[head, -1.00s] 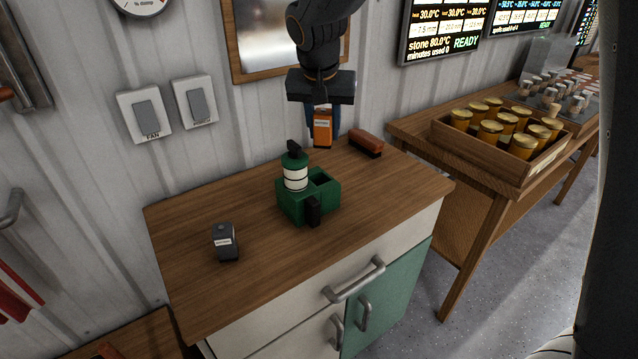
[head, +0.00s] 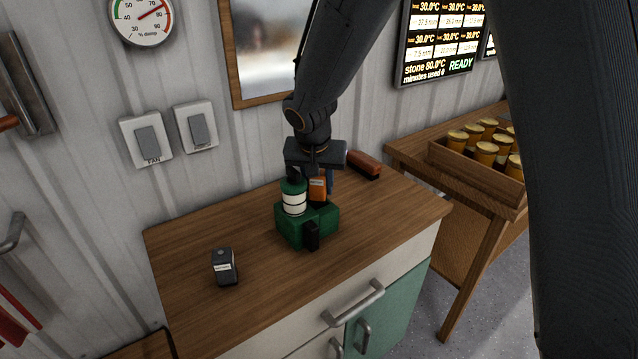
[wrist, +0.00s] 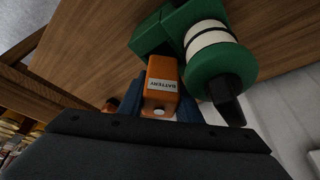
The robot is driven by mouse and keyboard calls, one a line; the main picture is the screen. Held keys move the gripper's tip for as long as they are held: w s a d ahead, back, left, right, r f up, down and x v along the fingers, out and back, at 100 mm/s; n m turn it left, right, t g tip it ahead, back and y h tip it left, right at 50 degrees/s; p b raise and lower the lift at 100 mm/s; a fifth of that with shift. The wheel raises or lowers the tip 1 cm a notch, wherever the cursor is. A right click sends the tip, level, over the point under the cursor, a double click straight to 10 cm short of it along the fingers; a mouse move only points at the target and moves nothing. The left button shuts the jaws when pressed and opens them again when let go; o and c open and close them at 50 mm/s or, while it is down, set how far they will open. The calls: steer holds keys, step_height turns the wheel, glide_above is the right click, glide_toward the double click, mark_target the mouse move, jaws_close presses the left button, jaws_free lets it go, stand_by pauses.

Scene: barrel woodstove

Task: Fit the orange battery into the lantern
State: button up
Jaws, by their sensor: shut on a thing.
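The green lantern (head: 290,232) stands on the wooden cabinet top, with a white-banded round body on its left part. My gripper (head: 318,185) is shut on the orange battery (head: 317,189) and points down over the lantern. The battery is upright, right beside the lantern's round body, with its lower end at the opening of the green base. I cannot tell how deep it sits. In the wrist view the battery (wrist: 162,88) shows its label between my blue fingers, next to the lantern (wrist: 215,55).
A dark grey battery-like block (head: 224,267) stands on the cabinet top (head: 190,245) at the left. A crate of jars (head: 480,165) stands on the side table. The front left of the top is clear.

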steer(key=shift+f+b, duration=0.35)
steer(key=shift+b, duration=0.1)
steer(key=shift+s+f, duration=0.1)
steer(key=shift+f, duration=0.15)
